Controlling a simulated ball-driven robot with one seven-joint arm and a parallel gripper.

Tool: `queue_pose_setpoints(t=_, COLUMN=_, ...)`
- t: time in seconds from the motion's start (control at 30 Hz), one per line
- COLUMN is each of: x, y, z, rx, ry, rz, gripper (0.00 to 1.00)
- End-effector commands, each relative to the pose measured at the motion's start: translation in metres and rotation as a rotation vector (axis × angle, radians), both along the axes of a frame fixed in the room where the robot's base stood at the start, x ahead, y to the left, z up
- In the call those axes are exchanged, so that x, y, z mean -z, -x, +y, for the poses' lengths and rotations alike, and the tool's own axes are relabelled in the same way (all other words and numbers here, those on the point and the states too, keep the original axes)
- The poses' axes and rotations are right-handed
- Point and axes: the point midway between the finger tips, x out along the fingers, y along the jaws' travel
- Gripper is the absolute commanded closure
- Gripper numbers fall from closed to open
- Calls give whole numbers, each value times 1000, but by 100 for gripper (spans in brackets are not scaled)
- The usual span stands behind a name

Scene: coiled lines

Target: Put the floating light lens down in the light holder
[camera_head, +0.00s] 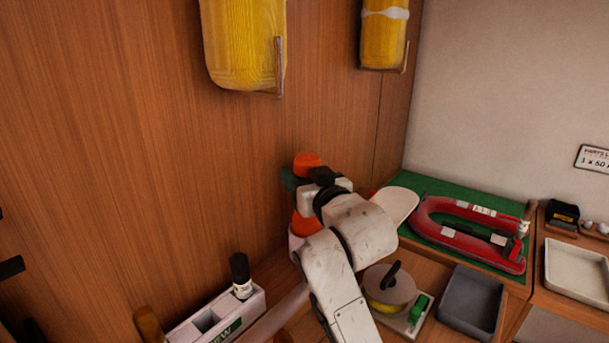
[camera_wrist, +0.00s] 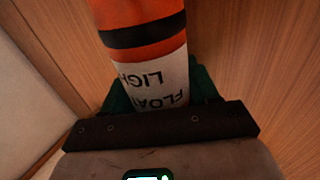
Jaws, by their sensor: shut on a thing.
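The floating light (camera_wrist: 145,45) is an orange cylinder with a black band and a white label whose lettering reads upside down in the wrist view. My gripper (camera_wrist: 158,98) is shut on it, with dark green finger pads at its sides. In the head view the orange light (camera_head: 306,160) shows above and below my gripper (camera_head: 301,184), standing roughly upright by the wooden wall. A pale rounded part shows just under its lower orange part; I cannot tell whether it is the lens or the holder. My arm hides much of this area. I cannot clearly identify the light holder.
A white compartment box (camera_head: 214,322) with a black-capped bottle (camera_head: 240,275) stands at lower left. Yellow coils (camera_head: 245,40) hang above.

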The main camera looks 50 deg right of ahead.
Motion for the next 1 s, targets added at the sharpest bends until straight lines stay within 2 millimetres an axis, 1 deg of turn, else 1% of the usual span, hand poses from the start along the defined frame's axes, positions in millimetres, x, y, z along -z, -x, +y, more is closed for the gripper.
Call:
queue_pose_setpoints(t=0.37, x=1, y=-1, z=0, rx=0, ry=2, rz=-4, gripper=96)
queue_pose_setpoints(t=0.4, x=1, y=-1, z=0, rx=0, ry=2, rz=-4, gripper=37)
queue_pose_setpoints(t=0.67, x=2, y=-1, z=0, rx=0, ry=0, rz=-1, gripper=12)
queue_pose_setpoints(t=0.9, x=5, y=-1, z=0, rx=-1, ry=-2, rz=4, gripper=11)
queue_pose_setpoints(t=1.0, x=5, y=2, z=2, rx=-1, ry=-3, rz=3, gripper=11)
